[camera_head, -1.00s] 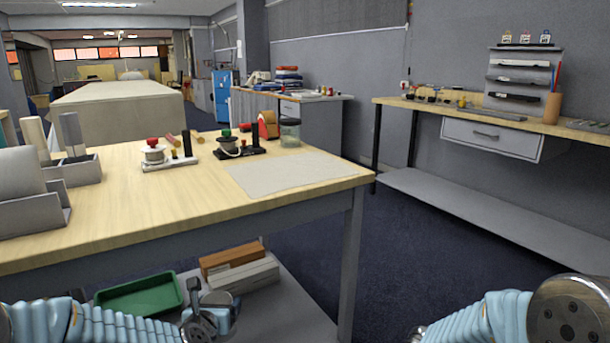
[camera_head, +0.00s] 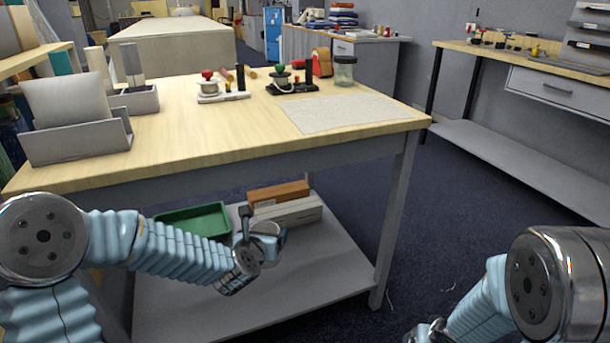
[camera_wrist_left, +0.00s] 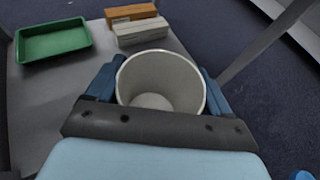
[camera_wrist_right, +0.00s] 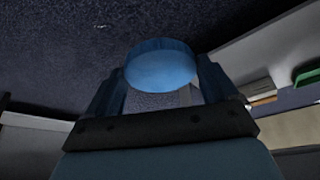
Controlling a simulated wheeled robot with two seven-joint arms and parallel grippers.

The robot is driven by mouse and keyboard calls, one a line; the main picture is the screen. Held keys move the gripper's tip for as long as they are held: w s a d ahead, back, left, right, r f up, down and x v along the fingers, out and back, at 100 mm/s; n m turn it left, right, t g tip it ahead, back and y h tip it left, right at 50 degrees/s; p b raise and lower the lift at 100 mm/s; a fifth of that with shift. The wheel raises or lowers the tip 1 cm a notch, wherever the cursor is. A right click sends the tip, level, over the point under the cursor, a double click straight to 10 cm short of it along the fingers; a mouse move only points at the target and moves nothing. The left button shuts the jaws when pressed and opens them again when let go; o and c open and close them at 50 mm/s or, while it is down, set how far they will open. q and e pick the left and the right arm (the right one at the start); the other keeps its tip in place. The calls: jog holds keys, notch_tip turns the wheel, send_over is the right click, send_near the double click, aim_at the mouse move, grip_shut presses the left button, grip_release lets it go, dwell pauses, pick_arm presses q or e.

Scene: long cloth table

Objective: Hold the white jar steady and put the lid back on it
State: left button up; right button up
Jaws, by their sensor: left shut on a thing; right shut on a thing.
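The white jar (camera_wrist_left: 160,72) shows in the left wrist view, open at the top and empty inside. My left gripper (camera_head: 262,232) is shut on it, with a blue finger on each side of its wall. In the head view the jar is small and partly hidden by the gripper. A round blue lid (camera_wrist_right: 162,66) shows in the right wrist view. My right gripper (camera_wrist_right: 160,82) is shut on the lid's edges, with the lid between its fingertips. In the head view my right gripper is mostly cut off at the bottom edge. The lid is apart from the jar.
A wooden table (camera_head: 190,135) stands ahead, with a pale mat (camera_head: 345,113), a glass jar (camera_head: 345,70) and grey holders on it. Its lower shelf (camera_head: 330,262) carries a green tray (camera_head: 195,221) and boxes (camera_head: 285,203). Open floor (camera_head: 465,210) lies to the right.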

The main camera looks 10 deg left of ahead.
pick_arm(q)
jog(key=s+d+f+m+g+h, duration=0.1)
jog(key=s+d+f+m+h, duration=0.3)
jog(key=d+f, duration=0.3)
jog(key=s+d+f+m+g+h, duration=0.2)
jog(key=s+d+f+m+h, duration=0.2)
jog(key=d+f, duration=0.3)
jog(key=shift+d+f+h, duration=0.2)
jog(key=shift+d+h, duration=0.2)
jog(key=shift+d, duration=0.45)
jog(key=shift+s, duration=0.1)
jog(key=w+a+r+n+t+y, duration=0.1)
jog(key=a+n+y, duration=0.3)
jog(key=a, duration=0.4)
jog(key=w+a+r+n+t+y, duration=0.1)
jog(key=a+n+t+y, duration=0.1)
jog(key=a+n+y, duration=0.2)
jog(key=a, duration=0.3)
jog(key=shift+a+y, duration=0.4)
jog(key=shift+a, duration=0.15)
